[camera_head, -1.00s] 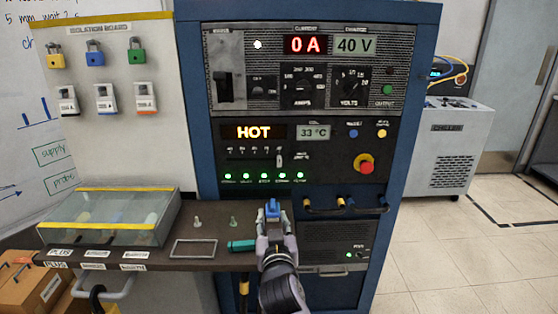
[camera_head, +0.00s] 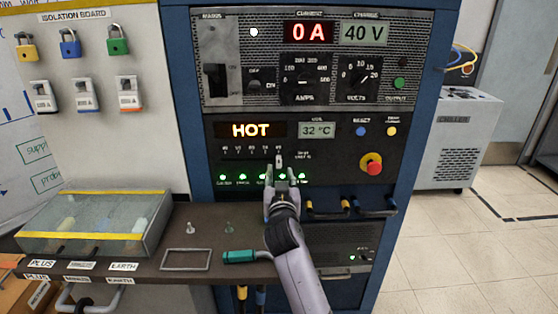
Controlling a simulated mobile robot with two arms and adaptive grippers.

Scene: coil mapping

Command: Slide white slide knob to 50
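The white slide knob (camera_head: 279,161) sits in a horizontal slot on the black panel, below the lit HOT display (camera_head: 252,130). It is toward the right end of a row of scale marks; the numbers are too small to read surely. My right gripper (camera_head: 281,176) points up at the panel, just below the knob. Its two fingers are apart with nothing visible between them. Contact with the knob or panel cannot be told. The gripper partly hides the row of green lights (camera_head: 242,177). My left gripper is not in view.
A red knob on a yellow base (camera_head: 371,164) is right of the slider. Black handles (camera_head: 350,207) stick out below. A shelf (camera_head: 205,236) holds a clear box (camera_head: 95,222), a metal frame (camera_head: 185,259) and a teal-handled tool (camera_head: 250,256). Open floor lies right.

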